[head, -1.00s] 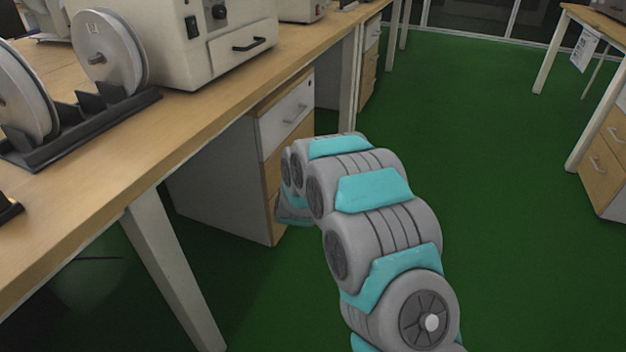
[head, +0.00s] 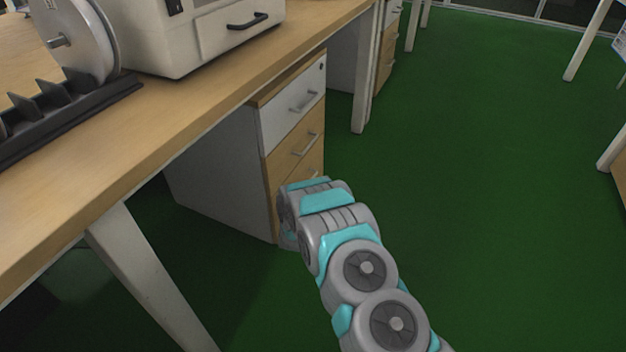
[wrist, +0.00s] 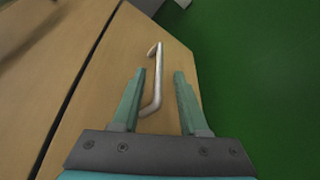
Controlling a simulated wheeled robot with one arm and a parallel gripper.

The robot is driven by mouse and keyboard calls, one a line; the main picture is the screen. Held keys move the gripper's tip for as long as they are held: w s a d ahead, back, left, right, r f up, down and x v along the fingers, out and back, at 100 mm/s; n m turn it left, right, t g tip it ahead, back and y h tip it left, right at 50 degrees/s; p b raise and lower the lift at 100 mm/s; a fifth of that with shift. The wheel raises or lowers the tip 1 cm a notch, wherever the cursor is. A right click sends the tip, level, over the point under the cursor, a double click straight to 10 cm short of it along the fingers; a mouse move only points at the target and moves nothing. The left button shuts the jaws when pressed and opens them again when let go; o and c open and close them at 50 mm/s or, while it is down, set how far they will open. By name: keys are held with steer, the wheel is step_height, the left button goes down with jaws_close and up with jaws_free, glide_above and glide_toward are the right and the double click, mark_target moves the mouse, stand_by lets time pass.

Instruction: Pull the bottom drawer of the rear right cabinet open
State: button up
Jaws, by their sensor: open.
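The cabinet (head: 215,165) stands under the desk in the head view, with a white top drawer (head: 292,100) and wood-coloured drawers below. Its bottom drawer is partly hidden behind my arm. In the wrist view, the wood drawer front (wrist: 112,70) looks flush, with a seam to the left separating it from the neighbouring front. Its silver handle (wrist: 156,80) lies between the fingers of my gripper (wrist: 160,74), closer to the left finger. My gripper is open, and whether a finger touches the handle I cannot tell. In the head view my gripper is hidden behind my arm.
The long wooden desk (head: 170,110) runs above the cabinet, with a white machine (head: 185,40) and a reel holder (head: 75,108) on it. A slanted desk leg (head: 150,270) stands at lower left. Green floor (head: 470,170) to the right is clear.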

steer(key=shift+x, duration=3.25)
jaws_close()
steer(key=shift+s, duration=0.1)
